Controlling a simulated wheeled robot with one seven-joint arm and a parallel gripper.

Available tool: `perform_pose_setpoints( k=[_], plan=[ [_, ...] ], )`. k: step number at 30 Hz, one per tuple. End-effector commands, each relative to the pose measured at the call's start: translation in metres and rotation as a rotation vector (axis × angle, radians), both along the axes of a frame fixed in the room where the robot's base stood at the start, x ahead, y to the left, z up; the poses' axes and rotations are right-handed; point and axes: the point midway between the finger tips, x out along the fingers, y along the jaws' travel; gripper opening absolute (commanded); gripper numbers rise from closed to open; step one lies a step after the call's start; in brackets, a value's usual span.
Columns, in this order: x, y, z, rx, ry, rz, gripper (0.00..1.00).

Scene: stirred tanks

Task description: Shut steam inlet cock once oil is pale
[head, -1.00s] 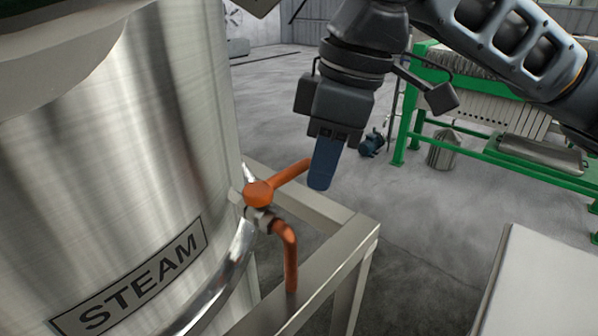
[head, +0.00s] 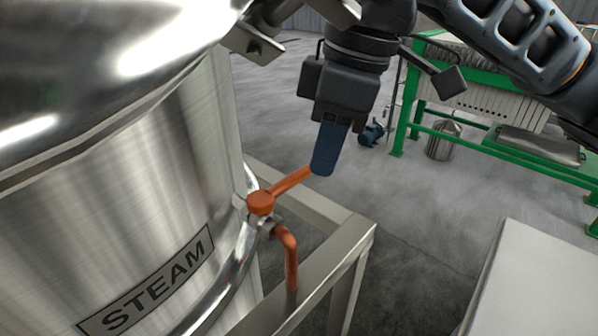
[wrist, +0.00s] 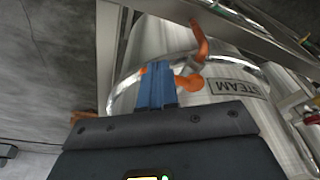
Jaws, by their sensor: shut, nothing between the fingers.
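The steam inlet cock (head: 262,202) is orange, on the side of a steel tank (head: 190,150) labelled STEAM. Its lever (head: 290,181) points up and right, away from the tank, and an orange pipe (head: 291,260) bends down below it. My gripper (head: 322,172) has blue fingers pressed together, with their tips at the lever's free end. In the wrist view, the shut fingers (wrist: 158,70) cross in front of the lever, with orange showing on both sides. I cannot tell whether they touch it. The oil is not in view.
A metal frame (head: 335,250) runs beside the tank below the cock. A pale flat-topped surface (head: 540,280) stands at lower right. A green-framed press (head: 500,110), a bucket (head: 443,142) and a small blue motor (head: 372,134) stand behind. Grey floor lies open between.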

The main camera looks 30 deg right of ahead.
Motion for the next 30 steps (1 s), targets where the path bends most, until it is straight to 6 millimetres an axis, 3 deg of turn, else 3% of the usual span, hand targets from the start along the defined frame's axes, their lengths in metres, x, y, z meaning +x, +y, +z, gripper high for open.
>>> perform_pose_setpoints(
  k=[18,30],
  plan=[
    [0.000,0.000,0.035,0.000,0.000,0.000,0.00],
    [0.000,0.000,0.035,0.000,0.000,0.000,0.00]
  ],
)
